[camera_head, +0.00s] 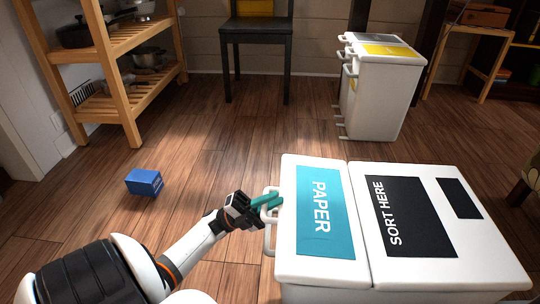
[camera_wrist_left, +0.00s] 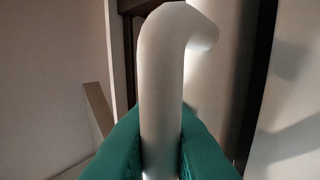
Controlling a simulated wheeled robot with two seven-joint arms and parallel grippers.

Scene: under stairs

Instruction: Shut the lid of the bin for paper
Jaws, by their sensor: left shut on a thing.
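The paper bin (camera_head: 318,296) is a white box at the lower right of the head view. Its lid (camera_head: 336,180) carries a teal PAPER label and looks flat, about level with the SORT HERE top beside it; any small gap cannot be seen. White handles stick out on the bin's left side. My left gripper (camera_head: 268,202), with teal fingers, is at these handles, shut on a white handle (camera_wrist_left: 162,95). In the left wrist view the handle's bar stands between the fingers and bends over at the top. My right gripper is not in view.
A blue box (camera_head: 144,182) lies on the floor left of my left arm. A wooden shelf (camera_head: 125,40) with pots stands at the back left, a dark chair (camera_head: 256,30) at the back middle. Another white bin (camera_head: 385,95) stands behind. The floor between is clear.

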